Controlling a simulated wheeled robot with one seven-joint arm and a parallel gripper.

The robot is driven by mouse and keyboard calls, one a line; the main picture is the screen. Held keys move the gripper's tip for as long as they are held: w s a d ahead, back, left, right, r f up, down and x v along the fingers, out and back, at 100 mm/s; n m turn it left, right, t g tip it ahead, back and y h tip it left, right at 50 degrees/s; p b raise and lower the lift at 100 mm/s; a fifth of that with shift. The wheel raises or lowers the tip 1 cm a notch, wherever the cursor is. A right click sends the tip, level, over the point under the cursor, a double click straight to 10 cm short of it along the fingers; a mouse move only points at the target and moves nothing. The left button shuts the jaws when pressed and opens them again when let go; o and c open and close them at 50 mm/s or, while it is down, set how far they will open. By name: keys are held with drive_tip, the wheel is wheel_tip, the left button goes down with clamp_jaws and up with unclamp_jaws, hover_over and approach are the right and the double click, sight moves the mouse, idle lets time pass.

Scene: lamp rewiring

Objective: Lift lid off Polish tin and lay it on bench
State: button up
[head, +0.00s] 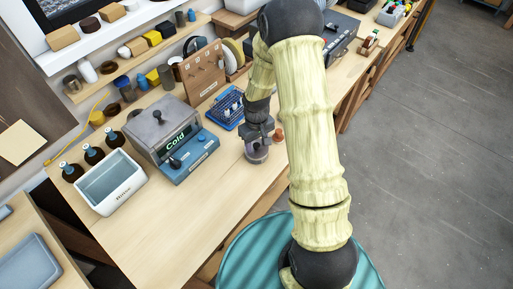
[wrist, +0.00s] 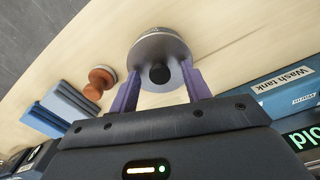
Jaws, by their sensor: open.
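The Polish tin (head: 257,156) is a small, round, grey container on the wooden bench, below my gripper in the head view. In the wrist view its round grey lid (wrist: 148,50) with a black knob (wrist: 159,73) faces the camera. The lid appears to be on the tin, whose side is mostly hidden. My gripper (wrist: 160,70) is open, with its two purple fingers on either side of the knob, over the lid. I cannot tell whether the fingers touch it. In the head view, my gripper (head: 258,141) is directly above the tin.
A blue-grey machine with a "Cold" display (head: 176,138) stands left of the tin, and a blue rack (head: 226,108) behind. A small orange-brown knobbed piece (wrist: 98,80) is near the tin. A white tub (head: 110,184) stands farther left. Bench in front (head: 175,225) is clear.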

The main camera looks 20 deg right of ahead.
sight(256, 145)
clamp_jaws()
drive_tip(key=shift+r, duration=0.1)
wheel_tip(256, 145, up, 10)
drive_tip(key=b, duration=0.2)
idle(0.5)
idle(0.4)
